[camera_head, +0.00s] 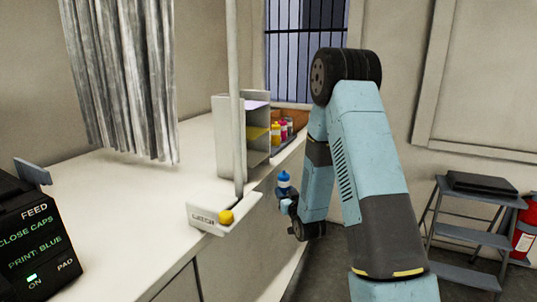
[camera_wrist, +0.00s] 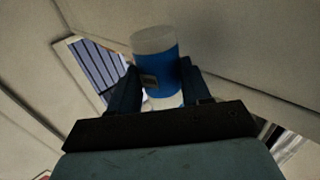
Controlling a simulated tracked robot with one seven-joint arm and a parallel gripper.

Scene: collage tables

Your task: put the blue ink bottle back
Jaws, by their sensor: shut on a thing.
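The blue ink bottle (camera_head: 284,181) is held upright beside the counter's right edge in the head view. In the wrist view the blue bottle (camera_wrist: 156,72) stands between the two fingers, its pale end toward the top of the picture. My gripper (camera_head: 287,198) is shut on it; the fingers also show in the wrist view (camera_wrist: 160,84). Several other bottles, among them a yellow bottle (camera_head: 275,134) and a magenta one (camera_head: 283,131), stand in an orange-brown tray (camera_head: 297,115) at the counter's far end. Whether the tray has an empty place cannot be told.
A pale rack (camera_head: 229,135) with sheets stands left of the tray. A thin post (camera_head: 235,90) and a labelled plate with a yellow knob (camera_head: 226,216) are at the counter's near right edge. A black machine (camera_head: 38,240) reads "PRINT: BLUE". A step stool (camera_head: 470,235) stands right.

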